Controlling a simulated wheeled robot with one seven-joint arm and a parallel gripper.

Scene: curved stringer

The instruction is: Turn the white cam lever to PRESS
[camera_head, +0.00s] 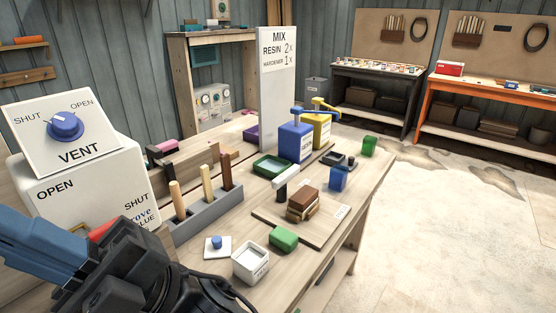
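The white cam lever (289,173) sits on a dark upright post (281,192) at the left edge of a wooden board (325,230) on the workbench. Its arm slants up to the right. A stack of brown wooden pieces (304,203) lies beside the post on the board. A small white label (342,212) is on the board's right side; its text is too small to read. My gripper (135,262) is at the lower left, well away from the lever, in front of a white box. Its fingertips cannot be made out, so its opening is unclear.
A vent dial (65,127) and a white OPEN/SHUT box (95,175) with a partly hidden red part stand near my arm. A grey rack (207,213) of wooden-handled tools, a white cup (250,263) and a green block (284,238) lie between gripper and lever. Blue (296,141) and yellow dispensers stand behind.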

